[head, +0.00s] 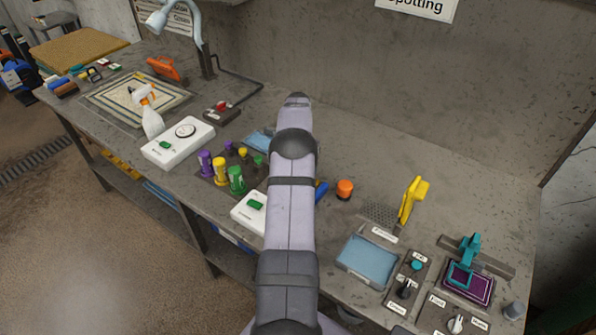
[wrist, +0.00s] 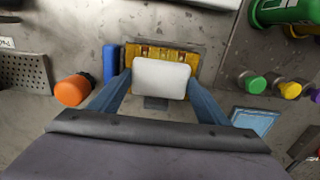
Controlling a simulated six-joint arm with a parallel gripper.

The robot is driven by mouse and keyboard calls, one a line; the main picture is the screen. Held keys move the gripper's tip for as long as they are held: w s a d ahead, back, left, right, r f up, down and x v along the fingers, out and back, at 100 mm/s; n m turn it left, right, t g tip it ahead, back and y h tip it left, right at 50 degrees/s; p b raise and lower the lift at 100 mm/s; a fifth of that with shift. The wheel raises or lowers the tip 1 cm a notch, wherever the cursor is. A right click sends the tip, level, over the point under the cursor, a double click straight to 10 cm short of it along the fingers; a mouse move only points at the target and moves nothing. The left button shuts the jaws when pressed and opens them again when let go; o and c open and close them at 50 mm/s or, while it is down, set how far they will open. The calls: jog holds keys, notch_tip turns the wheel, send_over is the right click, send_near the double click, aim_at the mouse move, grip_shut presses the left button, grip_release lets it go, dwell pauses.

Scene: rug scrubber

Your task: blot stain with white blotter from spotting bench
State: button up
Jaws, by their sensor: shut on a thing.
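My gripper (wrist: 160,85) has its two blue fingers shut on a white rounded block, the white blotter (wrist: 162,78), in the wrist view. The blotter is in front of a yellow holder (wrist: 159,52) with brown marks, set in a grey frame on the bench. I cannot tell whether the blotter touches the holder. In the head view my arm hides the gripper and blotter. A patterned rug piece (head: 104,110) lies on the bench (head: 340,140) at the left. I cannot make out a stain on it clearly.
A spray bottle (head: 150,115) and a white box with a dial (head: 178,142) stand near the rug. Purple, yellow and green bottles (head: 236,181) are left of my arm. An orange cylinder (wrist: 72,89) and a blue block (wrist: 111,62) stand close to my gripper. A lamp (head: 190,25) rises behind.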

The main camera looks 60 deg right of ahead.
jog(key=shift+f+b, duration=0.35)
jog(key=shift+f, duration=0.35)
jog(key=shift+s+a+f, duration=0.15)
jog(key=shift+a+f, duration=0.05)
dwell(2.9)
jog(key=shift+r, duration=0.1)
jog(key=shift+d+r+p, duration=0.15)
jog(key=shift+r+p, duration=0.3)
jog(key=shift+r, duration=0.2)
jog(key=shift+r+p, duration=1.9)
jog(key=shift+r, duration=1.1)
jog(key=shift+w, duration=0.2)
